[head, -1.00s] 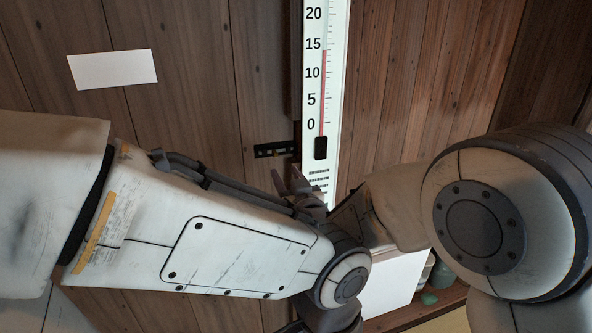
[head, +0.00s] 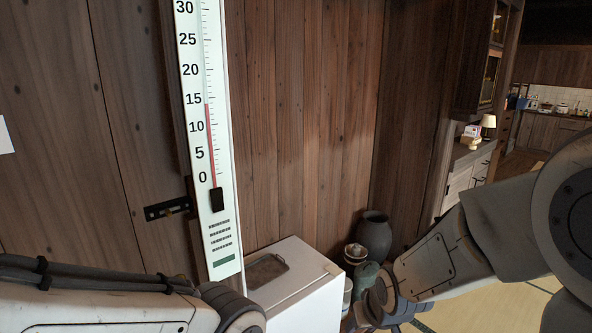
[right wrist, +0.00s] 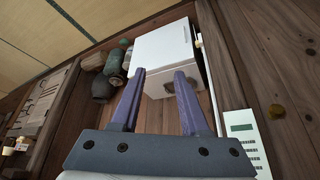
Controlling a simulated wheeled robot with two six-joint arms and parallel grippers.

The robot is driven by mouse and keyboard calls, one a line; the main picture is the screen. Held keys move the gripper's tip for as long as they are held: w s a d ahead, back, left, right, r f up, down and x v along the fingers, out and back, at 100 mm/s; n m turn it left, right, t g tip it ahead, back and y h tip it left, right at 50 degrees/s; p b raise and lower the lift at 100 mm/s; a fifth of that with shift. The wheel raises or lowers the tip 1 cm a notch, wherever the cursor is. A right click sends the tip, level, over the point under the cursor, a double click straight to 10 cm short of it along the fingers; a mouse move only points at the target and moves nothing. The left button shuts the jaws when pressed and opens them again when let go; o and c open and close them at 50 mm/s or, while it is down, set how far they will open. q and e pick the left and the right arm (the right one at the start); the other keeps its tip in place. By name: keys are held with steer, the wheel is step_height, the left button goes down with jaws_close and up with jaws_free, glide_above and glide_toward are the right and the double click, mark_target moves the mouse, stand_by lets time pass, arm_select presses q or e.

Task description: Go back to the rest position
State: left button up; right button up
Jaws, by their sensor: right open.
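My right gripper (right wrist: 160,75) shows in the right wrist view with its two purple fingers apart and nothing between them. A white box (right wrist: 165,50) shows behind the fingertips; I cannot tell how far off it is. In the head view my right arm comes in from the right and reaches down towards the lower middle, where its gripper cannot be made out. My left arm lies along the lower left edge of the head view, and its gripper is out of the picture.
A tall white thermometer (head: 205,130) hangs on the wooden wall beside a black latch (head: 166,208). The white box (head: 290,283) stands below it. A dark vase (head: 374,236) and smaller pots stand near my right arm. Tatami floor (head: 475,308) lies open at lower right.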

steer(key=s+d+f+m+g, duration=0.1)
steer(key=s+d+g, duration=0.2)
steer(key=s+d, duration=0.35)
steer(key=s+a+r+n+g, duration=0.1)
steer(key=s+a+r+n, duration=0.1)
steer(key=s+a, duration=0.5)
steer(key=s+a+r+n+g, duration=0.1)
steer(key=s+a+r+n, duration=0.2)
steer(key=s+a, duration=0.5)
steer(key=shift+r+n, duration=0.2)
steer(key=shift+n, duration=0.7)
steer(key=shift+w, duration=0.1)
